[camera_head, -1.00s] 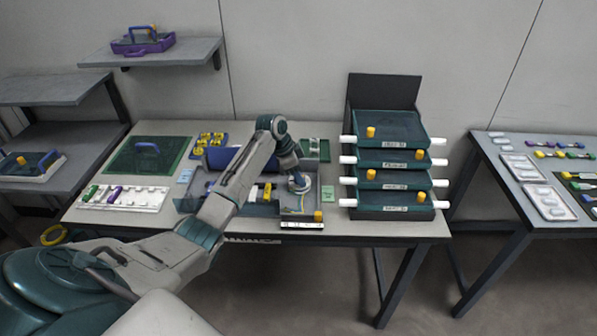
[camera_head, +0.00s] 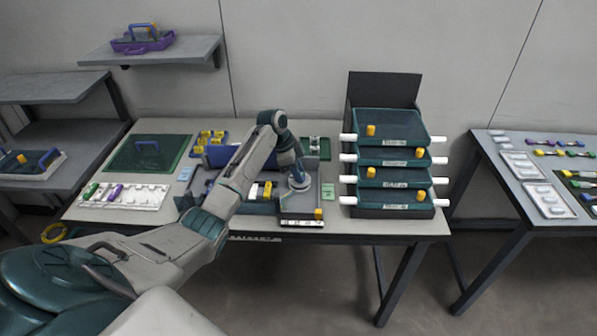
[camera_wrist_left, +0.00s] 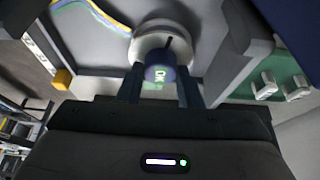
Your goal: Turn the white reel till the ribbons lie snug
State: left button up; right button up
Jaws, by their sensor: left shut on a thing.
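The white reel (camera_wrist_left: 141,45) is a round disc with a dark blue knob (camera_wrist_left: 160,73) that bears a green "OK" mark. My left gripper (camera_wrist_left: 160,86) is shut on this knob, one finger at each side. In the head view my left gripper (camera_head: 297,173) points down over the reel (camera_head: 299,184), at the right part of the grey work tray. Yellow, green and blue ribbons (camera_wrist_left: 108,14) run to the reel from the upper left in the left wrist view. Their far ends are out of that view. My right gripper is not in view.
A stack of green trays with white side handles (camera_head: 393,178) stands right of the work area. A white rack (camera_head: 123,196) and a green mat (camera_head: 147,154) lie at the left of the table (camera_head: 400,228). A yellow block (camera_wrist_left: 62,79) sits near the reel.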

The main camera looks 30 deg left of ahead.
pick_arm(q)
jog(key=shift+r+m, duration=0.1)
jog(key=shift+m, duration=0.4)
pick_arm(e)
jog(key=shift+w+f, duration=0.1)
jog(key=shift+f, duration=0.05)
pick_arm(q)
jog(key=o, duration=1)
jog(key=b+v, duration=0.2)
jog(key=v, duration=0.8)
jog(key=shift+a+r, duration=0.25)
jog(key=shift+r, duration=0.1)
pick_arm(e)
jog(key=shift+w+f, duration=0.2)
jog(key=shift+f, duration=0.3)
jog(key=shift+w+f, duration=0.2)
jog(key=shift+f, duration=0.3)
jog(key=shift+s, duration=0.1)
